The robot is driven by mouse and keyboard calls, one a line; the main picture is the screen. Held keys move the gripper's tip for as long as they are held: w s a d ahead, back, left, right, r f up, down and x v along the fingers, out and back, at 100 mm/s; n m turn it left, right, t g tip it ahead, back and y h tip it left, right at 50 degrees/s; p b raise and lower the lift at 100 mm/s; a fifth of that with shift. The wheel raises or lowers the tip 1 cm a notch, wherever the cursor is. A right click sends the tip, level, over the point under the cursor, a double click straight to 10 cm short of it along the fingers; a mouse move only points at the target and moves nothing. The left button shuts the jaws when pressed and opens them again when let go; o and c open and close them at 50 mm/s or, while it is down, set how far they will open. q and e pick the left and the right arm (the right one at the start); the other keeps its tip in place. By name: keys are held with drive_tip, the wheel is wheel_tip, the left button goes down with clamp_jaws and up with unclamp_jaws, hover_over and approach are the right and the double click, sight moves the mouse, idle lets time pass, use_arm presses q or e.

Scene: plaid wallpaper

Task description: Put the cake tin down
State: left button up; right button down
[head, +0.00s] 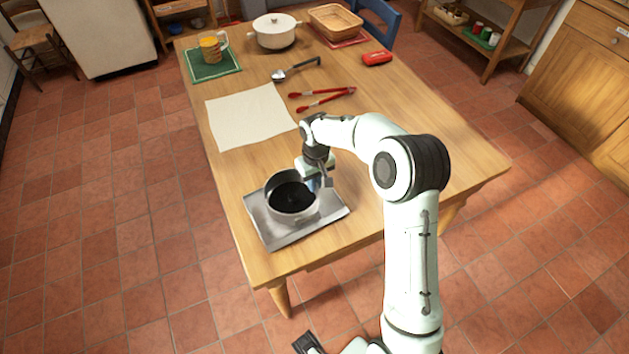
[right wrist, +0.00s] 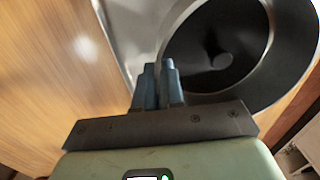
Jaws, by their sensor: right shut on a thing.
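The cake tin (head: 292,206) is a round grey metal tin with a dark inside. It is over a flat silver tray (head: 269,232) at the table's near corner and looks about level. I cannot tell whether its base touches the tray. My right gripper (head: 319,181) is at the tin's far right side, shut on its wall. In the right wrist view the two blue-grey fingertips (right wrist: 158,82) are close together at the rim of the tin (right wrist: 213,52), and the tray edge (right wrist: 118,38) shows beside it. My left gripper does not show.
A cream cloth (head: 248,117) lies beyond the tray. Red tongs (head: 324,98), a ladle (head: 294,70), a red case (head: 377,58), a white pot (head: 276,32), a basket (head: 335,20) and a mug (head: 211,48) are farther back. The table's right part (head: 440,130) is clear.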

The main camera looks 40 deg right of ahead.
drive_tip(key=c, duration=1.2)
unclamp_jaws()
drive_tip(key=shift+c, duration=0.2)
wheel_tip(320, 180, up, 12)
drive_tip(key=p, duration=0.1)
drive_tip(key=shift+d, duration=0.15)
drive_tip(key=shift+s, duration=0.1)
